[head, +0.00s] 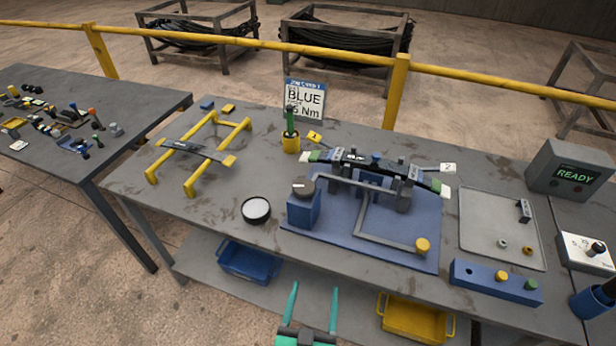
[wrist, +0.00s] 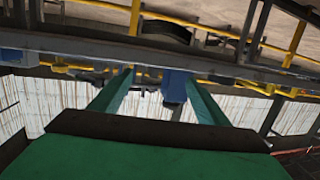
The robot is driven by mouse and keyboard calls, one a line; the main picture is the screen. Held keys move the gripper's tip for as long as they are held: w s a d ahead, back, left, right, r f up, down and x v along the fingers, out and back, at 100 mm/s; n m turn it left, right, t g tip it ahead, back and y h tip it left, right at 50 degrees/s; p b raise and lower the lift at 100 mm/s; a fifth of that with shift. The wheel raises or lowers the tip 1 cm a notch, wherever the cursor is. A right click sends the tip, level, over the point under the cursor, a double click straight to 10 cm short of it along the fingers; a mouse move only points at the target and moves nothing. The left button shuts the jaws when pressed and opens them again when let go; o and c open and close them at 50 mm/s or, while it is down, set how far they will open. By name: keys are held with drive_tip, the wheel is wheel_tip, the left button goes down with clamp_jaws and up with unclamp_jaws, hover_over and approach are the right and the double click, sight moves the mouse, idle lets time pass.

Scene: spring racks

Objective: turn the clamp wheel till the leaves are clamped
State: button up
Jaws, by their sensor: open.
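The leaf stack (head: 335,159), a dark curved spring with pale green ends, lies across a fixture on the blue base plate (head: 330,235). A dark round knob, which looks like the clamp wheel (head: 303,186), sits on top of a blue block (head: 304,210) at the fixture's left front. Whether the leaves are pressed tight cannot be told. My gripper (head: 313,290) is open and empty, in front of the bench's near edge and apart from the wheel. Its green fingers also show in the wrist view (wrist: 158,88); the wheel cannot be made out there.
A round white-topped dish (head: 256,209) stands left of the blue block. A yellow stand (head: 204,160) holds another leaf at left. A grey tray (head: 480,248) with small parts and a screen reading READY (head: 574,174) are at right. Blue (head: 249,262) and yellow (head: 415,320) bins sit below.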

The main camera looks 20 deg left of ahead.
sight(301, 195)
drive_tip(key=shift+m+t+h, duration=0.5)
drive_tip(key=shift+t, duration=0.4)
drive_tip(key=w+a+r, duration=0.3)
drive_tip(key=w+r, duration=0.1)
drive_tip(key=w, duration=0.1)
drive_tip(key=w+a+r, duration=0.3)
drive_tip(key=w+r, duration=0.2)
drive_tip(key=w+a+r, duration=0.3)
drive_tip(key=w+r, duration=0.1)
drive_tip(key=w, duration=0.1)
drive_tip(key=shift+w+a+r, duration=0.3)
drive_tip(key=shift+w+r, duration=0.1)
drive_tip(key=w, duration=0.7)
drive_tip(key=w+a, duration=0.1)
drive_tip(key=w, duration=0.2)
drive_tip(key=shift+w, duration=0.2)
drive_tip(key=c, duration=1)
